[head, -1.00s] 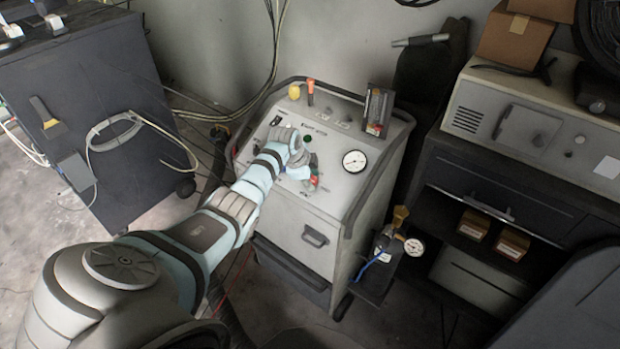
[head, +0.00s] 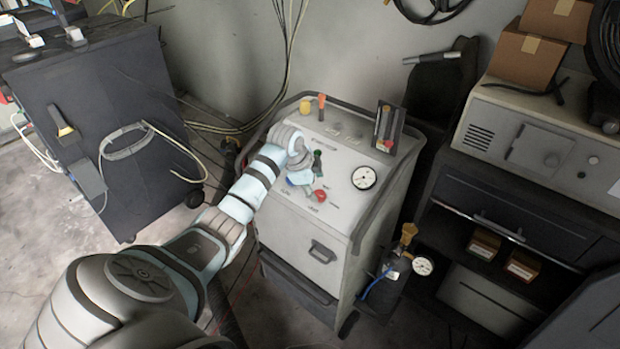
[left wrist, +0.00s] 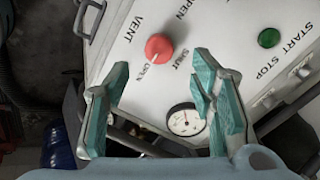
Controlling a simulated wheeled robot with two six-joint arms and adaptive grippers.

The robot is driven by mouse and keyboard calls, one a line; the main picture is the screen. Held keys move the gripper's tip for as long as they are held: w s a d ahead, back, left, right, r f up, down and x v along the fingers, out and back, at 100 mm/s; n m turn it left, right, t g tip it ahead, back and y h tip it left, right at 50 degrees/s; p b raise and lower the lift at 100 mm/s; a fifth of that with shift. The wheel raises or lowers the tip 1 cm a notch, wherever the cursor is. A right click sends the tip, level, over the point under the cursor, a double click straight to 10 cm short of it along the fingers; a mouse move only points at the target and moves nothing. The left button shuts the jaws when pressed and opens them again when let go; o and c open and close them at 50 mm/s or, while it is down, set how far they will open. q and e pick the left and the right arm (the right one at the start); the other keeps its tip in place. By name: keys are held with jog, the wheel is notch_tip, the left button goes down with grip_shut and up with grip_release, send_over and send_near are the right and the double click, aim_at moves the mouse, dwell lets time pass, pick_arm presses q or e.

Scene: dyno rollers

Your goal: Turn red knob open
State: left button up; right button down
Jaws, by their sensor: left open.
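The red knob (head: 319,196) is on the sloped light panel of the grey machine. In the left wrist view the red knob (left wrist: 159,47) shows whole, beside the printed words VENT, OPEN and SHUT. A small pale mark shows on its lower edge; I cannot tell exactly which word it points to. My left gripper (head: 301,179) is over the panel, just up and left of the knob. In the left wrist view the fingers of my left gripper (left wrist: 158,64) are spread and empty, with the knob beyond the gap between their tips, apparently untouched. My right gripper is not in view.
A pressure gauge (head: 364,178) is right of the knob on the panel. A green button (left wrist: 269,38) shows in the left wrist view. A dark box (head: 388,128) stands on the machine's top. A dark cabinet (head: 125,110) is at left, and a shelf unit (head: 500,215) at right.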

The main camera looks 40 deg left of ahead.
pick_arm(q)
jog(key=v, duration=0.5)
jog(key=shift+s+r, duration=0.1)
jog(key=shift+r, duration=0.15)
